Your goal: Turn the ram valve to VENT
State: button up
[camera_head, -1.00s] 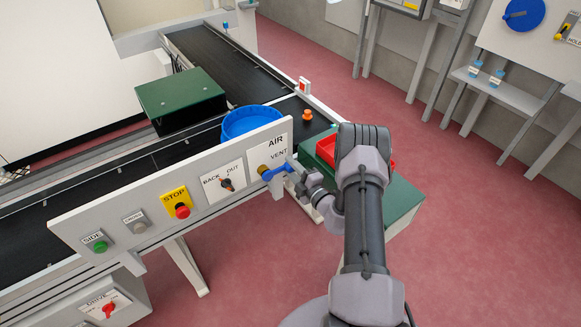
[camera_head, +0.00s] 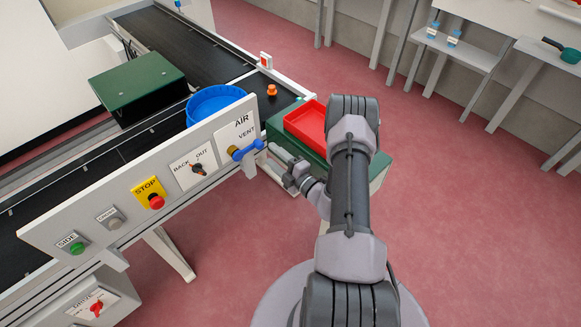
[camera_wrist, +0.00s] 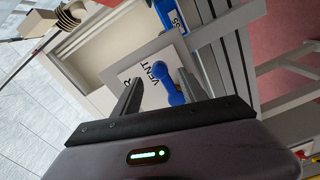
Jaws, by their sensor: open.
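The ram valve is a blue handle (camera_head: 246,149) on a white AIR panel (camera_head: 236,125) at the right end of the control board. In the head view it points right, below the word VENT. My gripper (camera_head: 277,153) is just right of the handle's free end; I cannot tell in this view whether they touch. In the wrist view my gripper (camera_wrist: 160,78) is open, and the blue handle (camera_wrist: 171,88) shows between its two fingers, nearer the right one. The VENT lettering (camera_wrist: 159,75) is beside the handle there. The fingers hide part of the panel.
Left along the board are the BACK/OUT knob (camera_head: 198,169), STOP button (camera_head: 156,202) and green SIDE button (camera_head: 77,248). A blue tub (camera_head: 215,104) stands behind the board. A red tray (camera_head: 306,120) on a green box lies beside my arm.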

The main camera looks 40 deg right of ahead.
jog(key=s+p, duration=0.1)
jog(key=s, duration=0.9)
jog(key=shift+d, duration=0.15)
